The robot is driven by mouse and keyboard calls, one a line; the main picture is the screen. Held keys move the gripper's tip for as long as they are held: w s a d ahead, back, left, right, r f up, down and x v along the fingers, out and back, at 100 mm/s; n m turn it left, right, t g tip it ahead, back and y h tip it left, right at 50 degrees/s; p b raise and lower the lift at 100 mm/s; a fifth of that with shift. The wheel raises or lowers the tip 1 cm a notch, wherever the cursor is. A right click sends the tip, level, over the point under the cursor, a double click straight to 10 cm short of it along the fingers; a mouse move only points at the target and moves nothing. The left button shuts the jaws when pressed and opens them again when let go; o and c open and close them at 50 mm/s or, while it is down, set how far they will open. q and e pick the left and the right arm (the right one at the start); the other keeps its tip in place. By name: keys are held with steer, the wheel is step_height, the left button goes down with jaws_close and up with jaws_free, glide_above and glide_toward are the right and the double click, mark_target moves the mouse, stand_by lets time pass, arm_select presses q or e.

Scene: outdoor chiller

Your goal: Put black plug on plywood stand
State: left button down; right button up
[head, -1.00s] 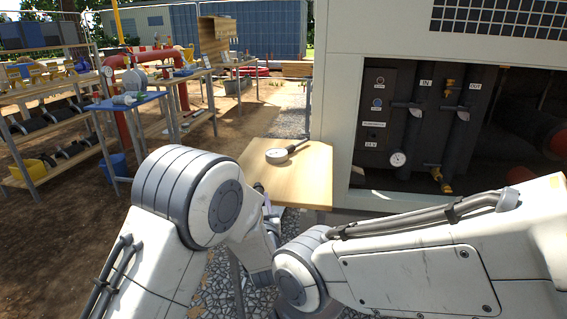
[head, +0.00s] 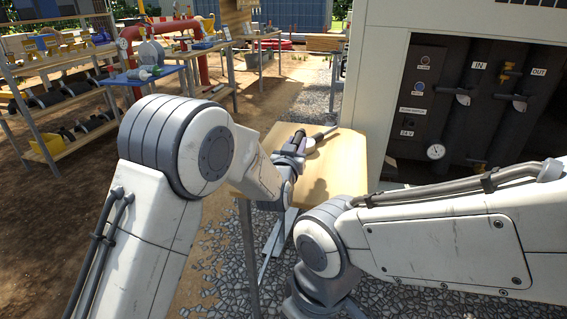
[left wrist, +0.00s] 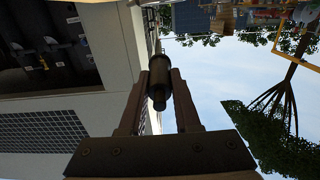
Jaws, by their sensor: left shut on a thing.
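The plywood stand (head: 342,168) is a pale wooden top beside the chiller in the head view. My left gripper (head: 293,146) is at the stand's left part in that view, seemingly above it. In the left wrist view my left gripper (left wrist: 158,98) is shut on the black plug (left wrist: 158,70), a dark stepped cylinder between the fingertips. In the head view the plug (head: 299,137) shows only as a small dark end at the fingers. My right arm enters from the right, but its gripper is not in view.
A tool with a dark handle (head: 325,133) lies on the stand, partly hidden by my left gripper. The chiller cabinet (head: 372,105) stands close on the right. A blue-topped table (head: 143,76) and shelves are at left. The stand's right part is clear.

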arm_select(q)
steer(key=a+f, duration=0.2)
steer(key=a, duration=0.1)
steer(key=a+f, duration=0.2)
steer(key=a, duration=0.1)
steer(key=a+f+b, duration=0.1)
steer(key=a, duration=0.2)
steer(key=shift+a+f, duration=0.2)
steer(key=shift+f, duration=0.2)
step_height(320, 180, down, 4)
steer(key=shift+f+b, duration=0.1)
steer(key=shift+b, duration=0.25)
steer(key=c, duration=0.6)
jaws_free()
